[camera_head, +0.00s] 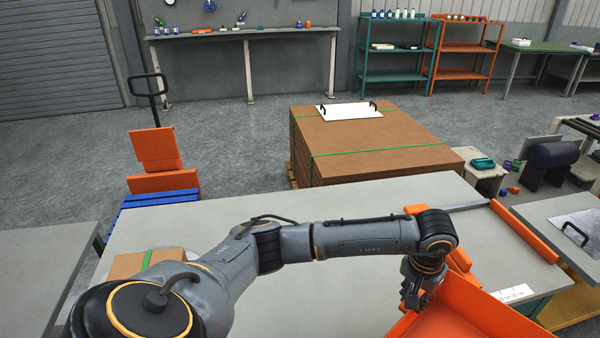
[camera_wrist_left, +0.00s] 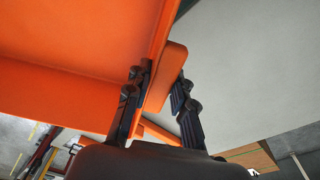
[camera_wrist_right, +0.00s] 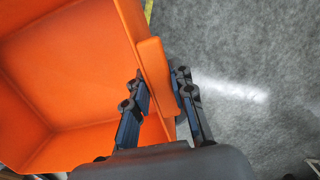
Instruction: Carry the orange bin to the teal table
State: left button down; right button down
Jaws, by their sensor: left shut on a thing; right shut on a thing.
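The orange bin (camera_head: 458,316) shows at the bottom right of the head view, partly cut off by the frame. My left gripper (camera_head: 413,297) is shut on its rim. In the left wrist view the left gripper (camera_wrist_left: 158,92) has its fingers on either side of an orange lip of the bin (camera_wrist_left: 85,30). In the right wrist view my right gripper (camera_wrist_right: 157,90) is shut on another lip of the bin (camera_wrist_right: 80,65), with bare floor beside it. The visible inside of the bin looks empty. A grey-topped table with a teal leg (camera_head: 536,308) stands close by at the right.
A long grey tabletop (camera_head: 300,240) lies in front, with orange edge pieces (camera_head: 525,236) on its right part. Behind it is a stack of brown boards (camera_head: 365,140). An orange and blue pallet truck (camera_head: 157,150) stands left. A green-topped table (camera_head: 535,46) is far right.

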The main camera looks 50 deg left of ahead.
aim_at(334, 269)
jog(key=i+u, duration=0.15)
jog(key=u, duration=0.25)
jog(key=i+l+u, duration=0.15)
jog(key=u, duration=0.3)
jog(key=i+l+u, duration=0.15)
jog(key=u, duration=0.25)
jog(key=i+l+u, duration=0.2)
jog(key=u, duration=0.2)
jog(key=i+l+u, duration=0.15)
jog(key=l+u, duration=0.2)
